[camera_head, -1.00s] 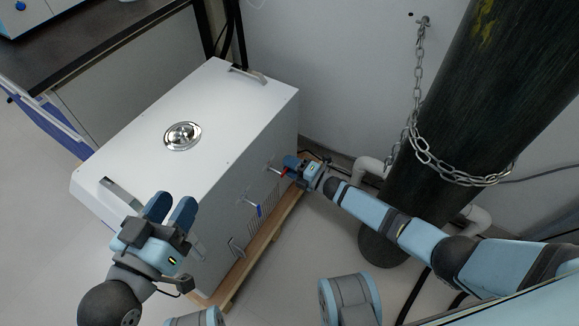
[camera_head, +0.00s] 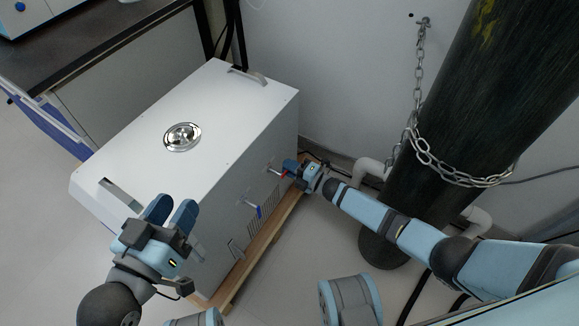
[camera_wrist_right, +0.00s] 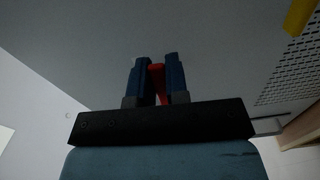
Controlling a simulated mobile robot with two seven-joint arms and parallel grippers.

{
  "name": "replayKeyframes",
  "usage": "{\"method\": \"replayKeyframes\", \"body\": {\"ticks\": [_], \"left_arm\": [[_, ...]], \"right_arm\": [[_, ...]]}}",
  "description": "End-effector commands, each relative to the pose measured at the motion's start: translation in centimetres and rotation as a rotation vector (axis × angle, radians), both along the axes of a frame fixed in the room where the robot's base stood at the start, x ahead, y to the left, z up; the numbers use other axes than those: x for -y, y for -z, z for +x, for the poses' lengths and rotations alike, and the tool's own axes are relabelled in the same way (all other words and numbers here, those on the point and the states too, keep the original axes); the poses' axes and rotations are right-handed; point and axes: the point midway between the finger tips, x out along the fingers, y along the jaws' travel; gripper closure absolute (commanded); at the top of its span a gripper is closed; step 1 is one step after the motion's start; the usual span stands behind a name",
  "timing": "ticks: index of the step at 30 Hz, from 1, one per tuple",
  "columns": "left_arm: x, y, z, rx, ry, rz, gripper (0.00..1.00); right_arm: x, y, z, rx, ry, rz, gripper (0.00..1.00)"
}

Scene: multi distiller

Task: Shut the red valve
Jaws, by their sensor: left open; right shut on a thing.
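The red valve (camera_head: 284,172) is on the right side face of the white distiller box (camera_head: 150,185). In the right wrist view its red handle (camera_wrist_right: 157,82) is between my two blue fingers. My right gripper (camera_head: 288,170) is shut on the red handle, and the fingers hide part of it. A valve with a blue handle (camera_head: 258,211) is on the same face, nearer to me. My left gripper (camera_head: 172,212) is open and empty, over the near end of the box.
The box stands on a wooden pallet (camera_head: 262,240). A dark-topped bench (camera_head: 85,50) is at the upper left. A yellow part (camera_wrist_right: 300,15) shows in the right wrist view.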

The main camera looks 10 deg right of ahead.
Motion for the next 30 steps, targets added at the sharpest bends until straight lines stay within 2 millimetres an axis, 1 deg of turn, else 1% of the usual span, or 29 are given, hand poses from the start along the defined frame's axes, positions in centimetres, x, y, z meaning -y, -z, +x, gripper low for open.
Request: {"method": "replayKeyframes", "body": {"ticks": [6, 13, 30], "left_arm": [[0.1, 0.9, -0.1, -0.022, 0.007, 0.013, 0.57], [0.1, 1.4, 0.0, -0.038, 0.016, 0.026, 0.57], [0.0, 1.2, 0.2, -0.025, 0.017, 0.033, 0.57]], "right_arm": [[0.0, 0.8, 0.0, -0.120, 0.002, 0.120, 1.00], [-0.2, 1.6, -0.3, -0.274, 0.001, 0.277, 1.00], [-1.3, 3.1, -1.3, -0.656, 0.002, 0.660, 1.00]]}}
